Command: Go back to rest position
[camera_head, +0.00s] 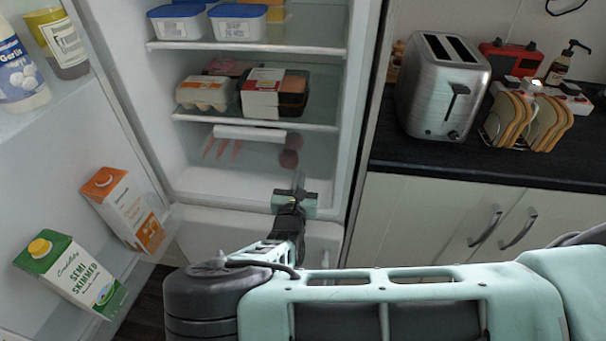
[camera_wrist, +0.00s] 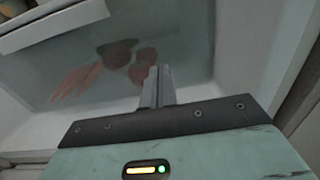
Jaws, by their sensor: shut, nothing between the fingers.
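My gripper (camera_head: 297,180) is in front of the lower part of the open fridge (camera_head: 337,110). Its fingers are together, with nothing between them. In the wrist view, the closed fingers (camera_wrist: 158,85) point toward the fridge's bottom drawer (camera_wrist: 70,70), where blurred orange and reddish items (camera_wrist: 120,52) show behind the clear front. The same drawer shows in the head view (camera_head: 215,184), with carrots (camera_head: 222,148) and round reddish items (camera_head: 289,158) inside. My arm reaches in from the lower right. I cannot tell whether the fingertips touch the drawer.
The open fridge door (camera_head: 60,130) stands on the left, holding a milk carton (camera_head: 70,275) and an orange-white carton (camera_head: 125,210). Food boxes fill the upper shelves. On the right, a toaster (camera_head: 440,85) and toast rack (camera_head: 527,120) stand on the dark counter (camera_head: 420,155).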

